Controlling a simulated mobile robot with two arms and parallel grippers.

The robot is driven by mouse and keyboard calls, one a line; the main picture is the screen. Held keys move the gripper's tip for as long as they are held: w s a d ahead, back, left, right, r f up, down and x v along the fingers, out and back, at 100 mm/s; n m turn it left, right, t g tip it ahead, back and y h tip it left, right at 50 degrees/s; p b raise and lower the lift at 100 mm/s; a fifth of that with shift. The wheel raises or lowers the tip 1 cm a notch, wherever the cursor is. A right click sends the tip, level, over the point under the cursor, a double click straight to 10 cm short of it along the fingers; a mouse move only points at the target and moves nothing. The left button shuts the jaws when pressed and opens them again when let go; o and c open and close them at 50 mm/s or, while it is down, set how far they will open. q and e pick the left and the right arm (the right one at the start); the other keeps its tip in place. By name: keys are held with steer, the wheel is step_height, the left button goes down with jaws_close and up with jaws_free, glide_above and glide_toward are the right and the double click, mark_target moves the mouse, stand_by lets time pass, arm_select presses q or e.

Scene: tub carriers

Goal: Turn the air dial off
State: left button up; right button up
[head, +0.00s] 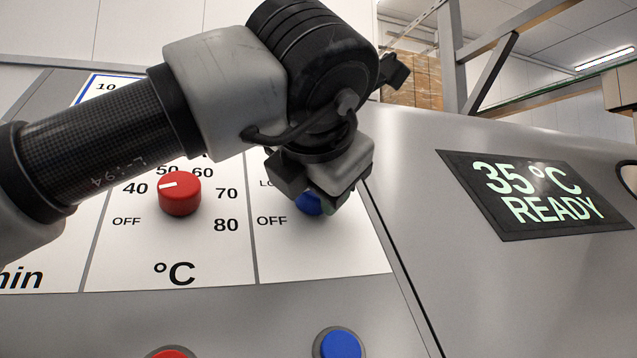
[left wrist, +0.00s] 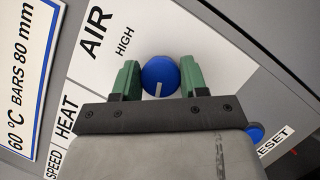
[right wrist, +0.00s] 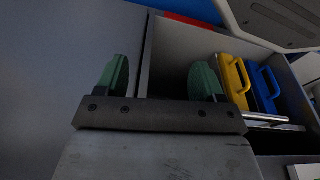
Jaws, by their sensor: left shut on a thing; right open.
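The air dial is a blue round knob (head: 309,203) on the white panel, mostly covered by my left gripper in the head view. The left gripper (head: 318,195) comes down over it from above. In the left wrist view the green fingers are shut around the blue dial (left wrist: 160,74), one on each side. The dial's white mark points toward the gripper's palm, and HIGH is printed beside the dial. In the head view OFF is printed to its left; I cannot tell which label the mark meets. My right gripper (right wrist: 158,80) is open and empty.
A red °C dial (head: 179,194) is left of the air dial, its mark near 40. A display (head: 540,195) reads 35°C READY. A blue button (head: 340,345) and a red button (head: 170,354) sit below. Yellow (right wrist: 236,80) and blue (right wrist: 266,88) handled items are near my right gripper.

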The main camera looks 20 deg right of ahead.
arm_select(q)
steer(key=o, duration=0.9)
steer(key=shift+o, duration=0.2)
steer(key=v, duration=1.1)
